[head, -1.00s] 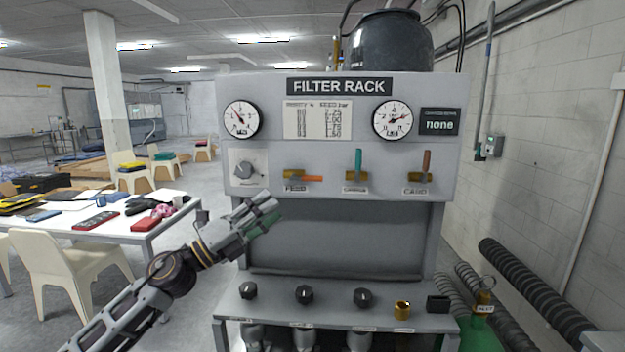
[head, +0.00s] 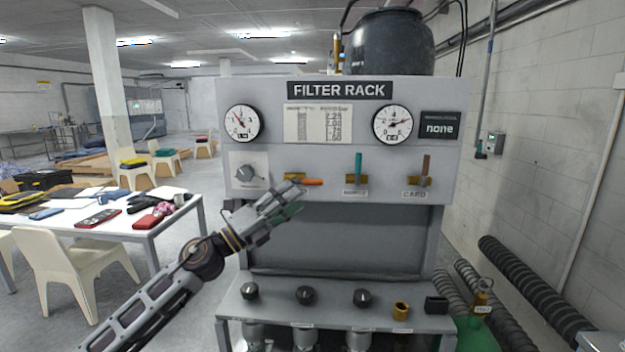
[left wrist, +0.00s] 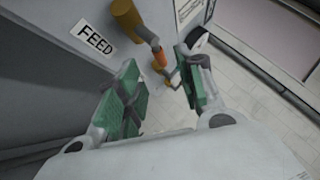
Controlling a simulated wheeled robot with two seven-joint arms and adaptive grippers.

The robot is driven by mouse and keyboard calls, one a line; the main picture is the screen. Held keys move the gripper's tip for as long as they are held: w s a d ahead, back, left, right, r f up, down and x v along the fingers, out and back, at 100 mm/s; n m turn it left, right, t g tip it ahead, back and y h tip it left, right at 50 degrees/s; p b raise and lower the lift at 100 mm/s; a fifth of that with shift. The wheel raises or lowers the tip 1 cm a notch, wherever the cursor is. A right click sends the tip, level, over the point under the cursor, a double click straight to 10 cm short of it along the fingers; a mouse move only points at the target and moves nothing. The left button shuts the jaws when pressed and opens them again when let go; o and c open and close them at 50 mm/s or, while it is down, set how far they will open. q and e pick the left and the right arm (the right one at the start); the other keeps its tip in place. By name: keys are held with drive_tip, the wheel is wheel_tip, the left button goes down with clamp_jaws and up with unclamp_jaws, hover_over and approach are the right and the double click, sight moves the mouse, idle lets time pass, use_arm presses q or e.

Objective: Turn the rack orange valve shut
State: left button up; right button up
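The orange valve is the left one in the row on the filter rack (head: 440,185). Its brass body (head: 293,177) shows in the head view, with the orange handle (head: 312,182) lying level to the right. In the left wrist view the orange handle (left wrist: 160,60) shows beyond and between the fingers, beside the "FEED" label (left wrist: 93,40). My left gripper (head: 301,198) is just below and in front of this valve in the head view. Its green-padded fingers are apart and empty. It partly hides the valve's label. My right gripper is not in view.
A round knob (head: 246,173) sits to the left. Below is a shelf (head: 330,318) with black knobs and a brass piece. A cluttered table (head: 130,228) stands left.

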sight(313, 182)
use_arm(q)
drive_tip(key=shift+w+d+r, duration=0.3)
drive_tip(key=shift+d+r, duration=0.05)
drive_tip(key=p+x, duration=0.1)
drive_tip(key=x, duration=0.3)
drive_tip(key=shift+w+d+r+p, duration=0.15)
drive_tip(key=shift+d+p, duration=0.1)
drive_tip(key=shift+p, duration=0.15)
drive_tip(key=shift+x, duration=1)
clamp_jaws()
